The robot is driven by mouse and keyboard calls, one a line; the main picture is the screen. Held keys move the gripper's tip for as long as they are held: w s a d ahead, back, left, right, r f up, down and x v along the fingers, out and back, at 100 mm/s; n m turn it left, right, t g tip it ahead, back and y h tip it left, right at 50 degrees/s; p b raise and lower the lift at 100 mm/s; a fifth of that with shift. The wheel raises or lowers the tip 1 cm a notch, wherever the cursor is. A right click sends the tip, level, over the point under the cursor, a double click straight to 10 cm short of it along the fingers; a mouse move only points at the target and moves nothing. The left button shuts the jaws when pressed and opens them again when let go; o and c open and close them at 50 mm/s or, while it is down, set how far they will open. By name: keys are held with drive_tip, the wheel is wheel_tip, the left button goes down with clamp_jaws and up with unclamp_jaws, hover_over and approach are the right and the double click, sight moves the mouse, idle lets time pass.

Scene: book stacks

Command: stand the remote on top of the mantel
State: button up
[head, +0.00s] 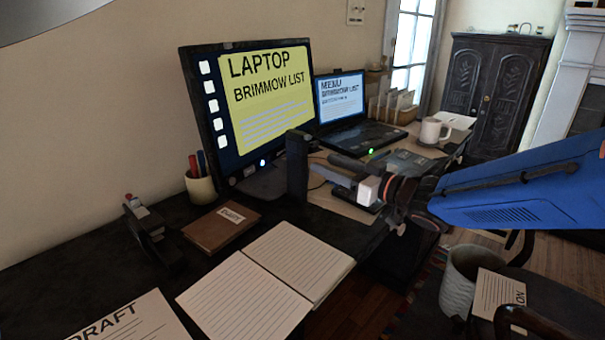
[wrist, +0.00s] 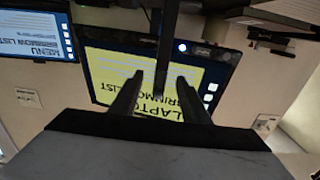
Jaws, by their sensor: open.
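A dark upright block (head: 297,165), which looks like the remote, stands on end on the desk in front of the large monitor. In the wrist view it seems to be the narrow dark bar (wrist: 170,35) running down from the top edge. My gripper (head: 316,166) is just right of it. In the wrist view my gripper (wrist: 158,82) has its two fingers apart, with the bar's end lined up between them. I cannot tell whether they touch it. The white mantel (head: 588,18) of a fireplace is at the far right edge, partly cut off.
The large monitor (head: 255,100) is close behind the block. A laptop (head: 345,105), a white mug (head: 434,130), a pen cup (head: 201,187), a brown book (head: 221,227) and an open notebook (head: 270,270) are on the desk.

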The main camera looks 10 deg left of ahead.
approach(287, 148)
drive_tip(key=w+a, duration=0.2)
drive_tip(key=w+a+f, duration=0.1)
drive_tip(key=w+a, duration=0.1)
drive_tip(key=shift+w+a+f, duration=0.15)
drive_tip(key=shift+w+a, duration=0.05)
drive_tip(key=shift+x, duration=2.75)
drive_tip(key=shift+s+r, duration=0.15)
drive_tip(key=shift+r, duration=0.05)
clamp_jaws()
